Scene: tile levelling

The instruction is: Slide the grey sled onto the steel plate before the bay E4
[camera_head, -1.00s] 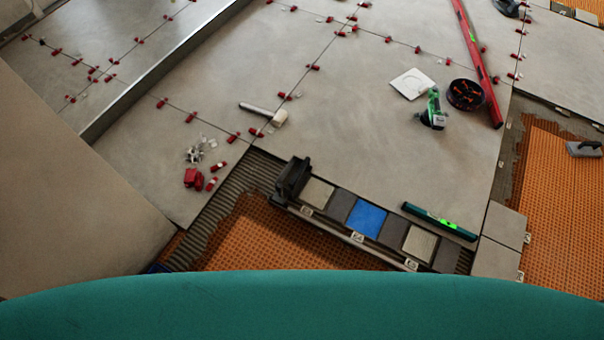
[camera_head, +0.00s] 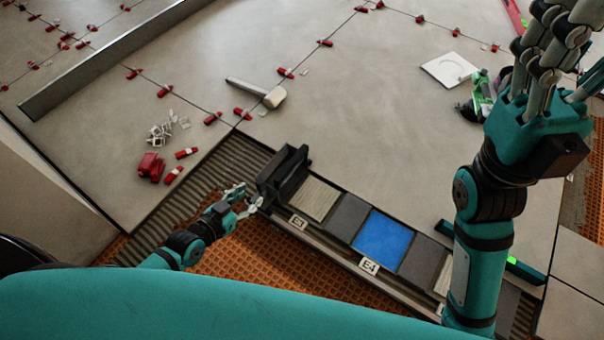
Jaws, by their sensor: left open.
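The dark grey sled (camera_head: 283,172), a block with a raised handle, sits at the left end of the strip of bays. My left gripper (camera_head: 250,198) is open just left of the sled's near end; I cannot tell if it touches. The E4 label (camera_head: 369,266) is on the strip's front rail below a blue square (camera_head: 383,239). A dark grey plate (camera_head: 347,217) lies just left of the blue square, between it and a beige tile (camera_head: 316,198). My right gripper (camera_head: 545,65) is raised close to the camera at upper right, its fingers partly cut off.
A green level (camera_head: 524,270) lies at the strip's far right, partly behind my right arm. Orange matting (camera_head: 270,255) is in front.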

